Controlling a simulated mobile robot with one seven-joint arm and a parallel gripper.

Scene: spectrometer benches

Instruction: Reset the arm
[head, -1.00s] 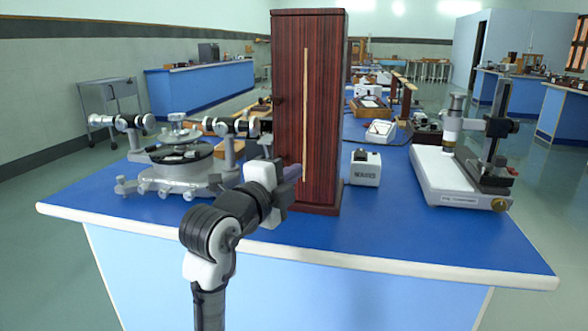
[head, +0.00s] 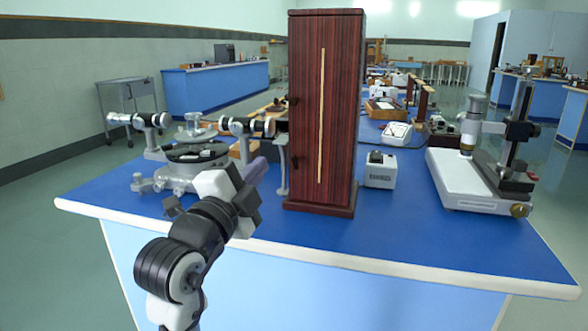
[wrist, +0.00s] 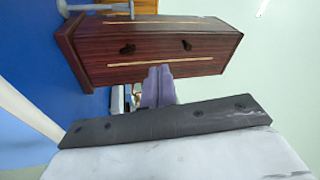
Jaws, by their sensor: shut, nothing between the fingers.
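My arm reaches up from the bottom of the head view over the near edge of the blue bench. My gripper (head: 258,168) is at the end of it, just left of the tall dark-red wooden cabinet (head: 338,110). Its purple fingers are together and hold nothing. In the wrist view the fingers (wrist: 158,84) point toward the cabinet (wrist: 150,48), which appears lying sideways there. I cannot tell the exact gap between fingertips and cabinet.
A spectrometer (head: 180,178) stands left of my gripper. A small white box (head: 380,170) and a white-based microscope (head: 475,185) stand right of the cabinet. The blue bench top (head: 400,225) is clear along its front right.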

